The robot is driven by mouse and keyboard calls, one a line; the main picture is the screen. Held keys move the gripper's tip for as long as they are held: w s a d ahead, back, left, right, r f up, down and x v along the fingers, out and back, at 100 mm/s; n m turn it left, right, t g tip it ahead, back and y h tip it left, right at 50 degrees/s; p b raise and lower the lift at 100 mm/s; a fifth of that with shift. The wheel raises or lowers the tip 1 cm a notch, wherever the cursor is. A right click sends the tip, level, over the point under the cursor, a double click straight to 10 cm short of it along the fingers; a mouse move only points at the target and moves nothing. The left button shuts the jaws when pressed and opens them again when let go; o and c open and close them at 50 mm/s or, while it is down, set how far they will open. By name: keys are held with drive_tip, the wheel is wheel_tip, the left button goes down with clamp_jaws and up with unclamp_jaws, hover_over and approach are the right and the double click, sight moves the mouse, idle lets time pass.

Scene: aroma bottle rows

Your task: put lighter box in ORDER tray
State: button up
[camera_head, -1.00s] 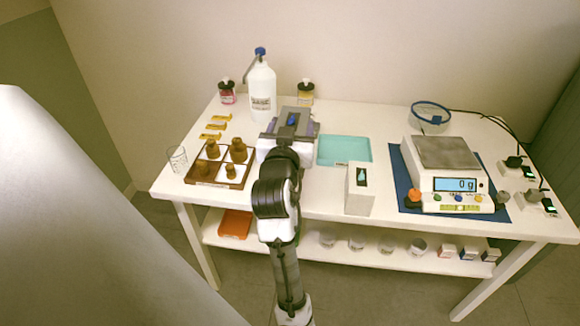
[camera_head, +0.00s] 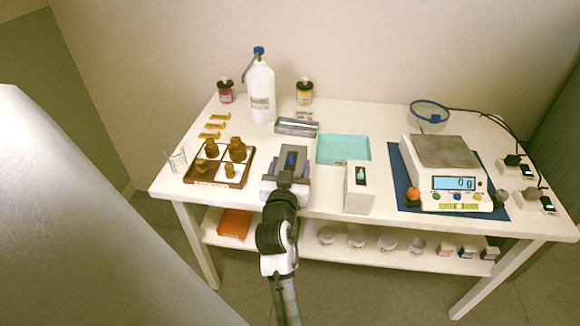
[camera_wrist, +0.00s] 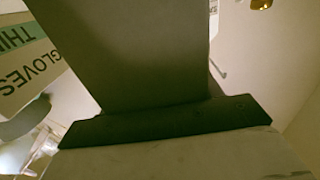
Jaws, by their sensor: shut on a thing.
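My gripper (camera_head: 290,168) is over the front middle of the table, between the brown bottle rack and a white box (camera_head: 359,196) with a teal bottle picture. It is shut on a flat-sided box (camera_wrist: 130,50), shaded and very close in the wrist view. The head view mostly hides the held box behind my gripper, and I cannot read its marking. The standing white box is apart from my gripper, to its right. A turquoise tray (camera_head: 343,148) lies behind that box and looks empty. Its front label is too small to read, so I cannot confirm it is the ORDER tray.
The bottle rack (camera_head: 243,182) stands left of my gripper. A metallic tray (camera_head: 296,127) lies behind it, near a white jug (camera_head: 261,92). The scale (camera_head: 447,170) at the right reads 0 g. A box lettered GLOVES (camera_wrist: 30,60) shows in the wrist view.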

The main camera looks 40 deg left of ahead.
drive_tip(key=shift+f, duration=0.1)
drive_tip(key=o, duration=1.5)
drive_tip(key=shift+c, duration=0.2)
